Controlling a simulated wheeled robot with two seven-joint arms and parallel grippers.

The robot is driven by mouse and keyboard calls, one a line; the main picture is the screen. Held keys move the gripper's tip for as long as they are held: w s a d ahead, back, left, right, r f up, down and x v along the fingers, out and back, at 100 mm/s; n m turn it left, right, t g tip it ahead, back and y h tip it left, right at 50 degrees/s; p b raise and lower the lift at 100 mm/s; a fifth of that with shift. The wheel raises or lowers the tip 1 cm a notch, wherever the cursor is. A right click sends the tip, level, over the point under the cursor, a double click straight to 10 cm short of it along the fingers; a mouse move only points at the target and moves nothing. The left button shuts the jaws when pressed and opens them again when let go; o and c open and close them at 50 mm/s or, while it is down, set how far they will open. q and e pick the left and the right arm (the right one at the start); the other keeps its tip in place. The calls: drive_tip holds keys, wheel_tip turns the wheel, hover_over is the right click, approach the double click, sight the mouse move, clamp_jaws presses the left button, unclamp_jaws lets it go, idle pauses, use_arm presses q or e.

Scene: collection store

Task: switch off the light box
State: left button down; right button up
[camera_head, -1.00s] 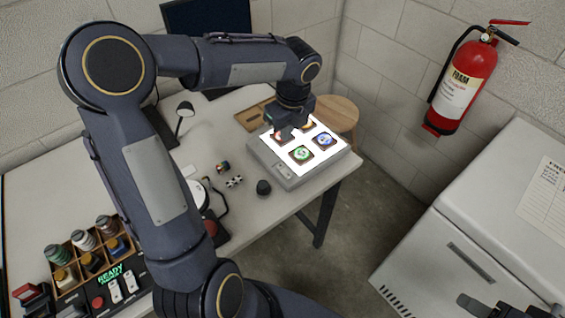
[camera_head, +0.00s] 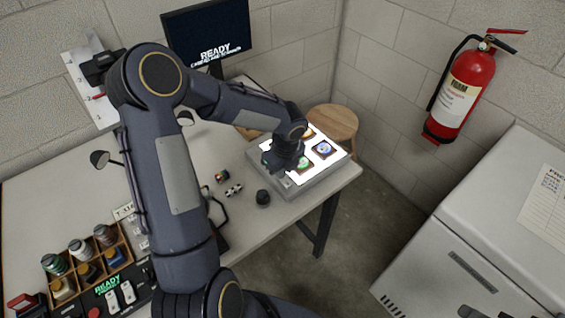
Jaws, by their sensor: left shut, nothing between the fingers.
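The light box (camera_head: 317,178) stands on the right end of the table, its top panel glowing white. Several slide-like squares lie on it; a blue one (camera_head: 322,149) and part of a green one (camera_head: 277,163) show.
A dark knob-like object (camera_head: 263,197) and small coloured blocks (camera_head: 233,189) lie left of the box. A monitor (camera_head: 209,35) stands behind. A wooden stool (camera_head: 333,122) is beyond the table's right edge. A fire extinguisher (camera_head: 463,92) hangs on the right wall above a pale cabinet (camera_head: 480,230).

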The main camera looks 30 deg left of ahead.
use_arm(q)
drive_tip(key=shift+f, duration=0.15)
drive_tip(key=shift+a+p, duration=0.1)
drive_tip(key=shift+p, duration=0.65)
drive_tip(key=shift+w+f, duration=0.1)
drive_tip(key=shift+f, duration=0.15)
drive_tip(key=shift+d, duration=0.2)
